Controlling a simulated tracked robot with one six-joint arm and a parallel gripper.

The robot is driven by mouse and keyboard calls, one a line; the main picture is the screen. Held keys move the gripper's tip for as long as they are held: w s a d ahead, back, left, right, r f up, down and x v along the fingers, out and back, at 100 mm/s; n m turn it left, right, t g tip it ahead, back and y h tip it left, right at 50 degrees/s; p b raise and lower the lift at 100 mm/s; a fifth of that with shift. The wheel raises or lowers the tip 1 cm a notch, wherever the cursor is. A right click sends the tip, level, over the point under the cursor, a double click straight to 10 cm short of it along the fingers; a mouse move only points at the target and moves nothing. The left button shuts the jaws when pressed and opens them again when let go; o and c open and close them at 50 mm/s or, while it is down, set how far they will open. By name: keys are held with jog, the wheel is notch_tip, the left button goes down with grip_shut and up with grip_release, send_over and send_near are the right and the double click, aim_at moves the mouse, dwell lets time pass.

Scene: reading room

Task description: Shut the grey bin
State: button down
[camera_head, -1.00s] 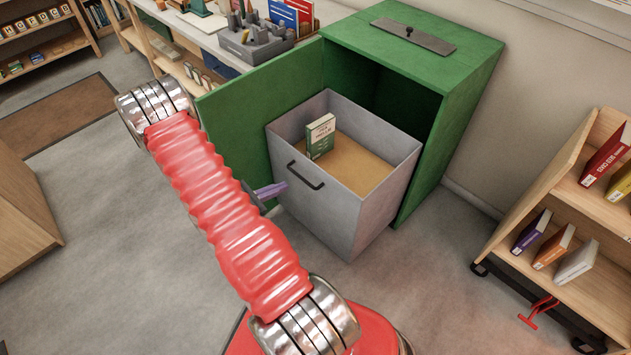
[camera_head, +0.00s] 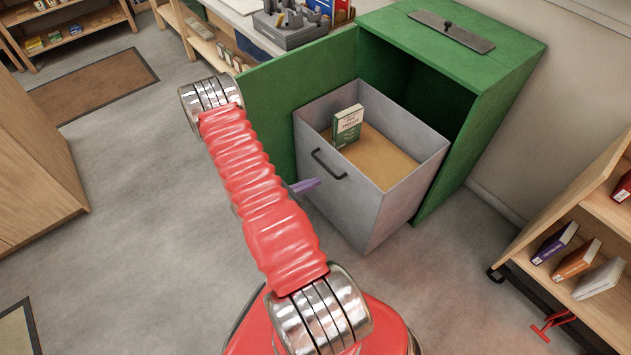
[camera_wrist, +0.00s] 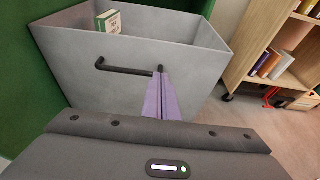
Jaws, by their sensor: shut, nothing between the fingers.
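The grey bin (camera_head: 345,205) is an open-topped box pulled out of the green cabinet (camera_head: 520,90), with a dark bar handle (camera_head: 328,163) on its front. A green and white book (camera_head: 348,126) stands inside on its tan floor. My gripper (camera_head: 312,183) has purple fingers, shut and empty, in front of the bin's front panel below the handle. In the wrist view, the finger tips (camera_wrist: 160,75) overlap the right end of the handle (camera_wrist: 128,68) on the grey bin (camera_wrist: 200,60). I cannot tell whether they touch the bin.
The cabinet's green door (camera_head: 290,100) stands open to the left of the bin. A wooden book cart (camera_head: 595,240) stands at the right. A counter with a grey organiser (camera_head: 290,30) is behind the door. Open floor (camera_head: 140,230) lies to the left.

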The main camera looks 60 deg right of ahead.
send_near(346, 167)
jog(key=x, duration=0.5)
jog(key=shift+f, duration=0.15)
jog(key=shift+s+d, duration=0.25)
jog(key=shift+d, duration=0.2)
jog(key=shift+d, duration=0.15)
